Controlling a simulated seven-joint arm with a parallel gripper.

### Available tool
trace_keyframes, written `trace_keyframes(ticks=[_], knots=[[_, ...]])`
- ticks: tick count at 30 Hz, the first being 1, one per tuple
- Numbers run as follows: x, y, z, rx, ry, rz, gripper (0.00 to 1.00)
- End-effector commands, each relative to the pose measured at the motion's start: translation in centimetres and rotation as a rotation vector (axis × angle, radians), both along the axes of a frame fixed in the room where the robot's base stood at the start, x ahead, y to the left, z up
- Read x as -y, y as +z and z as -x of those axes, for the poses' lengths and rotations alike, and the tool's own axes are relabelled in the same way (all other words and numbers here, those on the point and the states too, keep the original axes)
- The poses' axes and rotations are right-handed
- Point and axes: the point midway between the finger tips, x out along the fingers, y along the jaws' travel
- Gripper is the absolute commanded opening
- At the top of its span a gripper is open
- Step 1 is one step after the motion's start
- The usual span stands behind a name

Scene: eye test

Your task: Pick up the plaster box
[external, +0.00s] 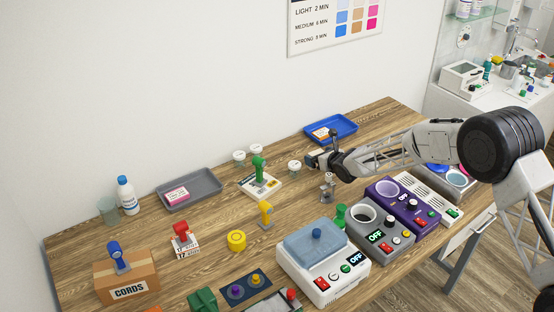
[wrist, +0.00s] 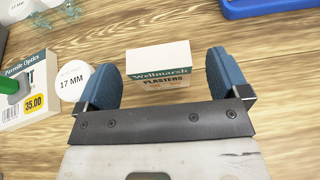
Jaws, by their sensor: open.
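The plaster box shows in the wrist view as a small cream-white box (wrist: 159,64) with a green "Wellmarsh" band and "PLASTERS" lettering. It sits on the wooden table. My gripper (wrist: 165,76) is open, with a blue finger to the left and to the right of the box. A gap shows on both sides, wider on neither by much, and nothing is held. In the external view my gripper (external: 314,160) is low over the table, in front of the blue tray. I cannot make out the plaster box there; it seems hidden by the gripper.
A white "17 MM" round (wrist: 73,81) lies close left of my gripper. Beyond it is an optics box (wrist: 22,108) with a green-handled stamp. A blue tray (external: 349,126) is behind. A clear stand (external: 327,187) and several devices, including a purple one (external: 402,208), stand in front.

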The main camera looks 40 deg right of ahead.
Motion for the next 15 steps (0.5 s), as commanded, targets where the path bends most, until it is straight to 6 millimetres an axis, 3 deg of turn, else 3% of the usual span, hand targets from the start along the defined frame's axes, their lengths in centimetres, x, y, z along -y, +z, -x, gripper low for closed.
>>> trace_keyframes(ticks=[6,15], knots=[[0.1,-0.7,-1.5,-0.001,0.000,-0.001,0.94],[0.1,-0.8,-2.1,0.000,0.000,0.000,0.94]])
